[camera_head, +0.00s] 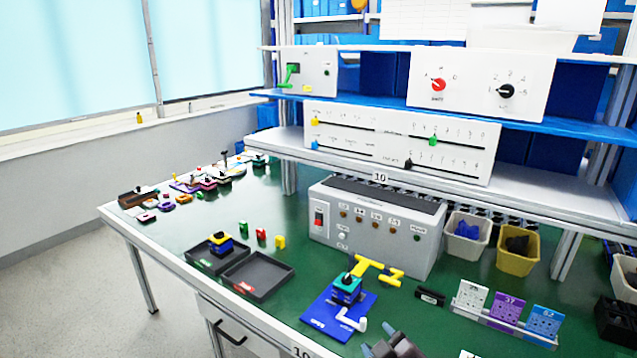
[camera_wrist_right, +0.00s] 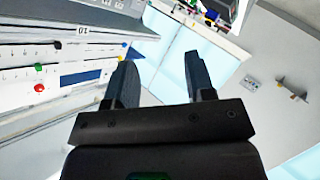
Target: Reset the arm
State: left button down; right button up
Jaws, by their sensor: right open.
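My right gripper (camera_head: 392,346) shows at the bottom edge of the head view, low over the front of the green table. In the right wrist view the right gripper (camera_wrist_right: 160,85) has its two dark fingers apart with nothing between them. A white panel with a red rotary knob (camera_head: 438,85) and a black rotary knob (camera_head: 505,91) stands on the upper blue shelf, well away from the gripper. My left gripper is not in the head view.
The green table (camera_head: 190,225) holds a grey control box (camera_head: 375,222), black trays (camera_head: 257,275), a blue base with a yellow-handled device (camera_head: 347,290), bins (camera_head: 517,248) and coloured cards (camera_head: 508,310). A slider panel (camera_head: 400,140) stands on the middle shelf. The floor at left is clear.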

jog(key=s+d+f+m+h, duration=0.1)
jog(key=s+d+f+m, duration=0.2)
jog(key=s, duration=0.4)
jog(key=s+d+f+m+g+h, duration=0.1)
jog(key=s+d+f+m, duration=0.2)
jog(key=s+d+f, duration=0.3)
jog(key=s+d+f+m+g+h, duration=0.1)
jog(key=s+d+f+m, duration=0.2)
jog(key=s+d, duration=0.3)
jog(key=s+f, duration=0.1)
jog(key=s, duration=0.2)
jog(key=shift+d+f+h, duration=0.15)
jog(key=shift+f+h, duration=0.25)
jog(key=shift+s, duration=0.1)
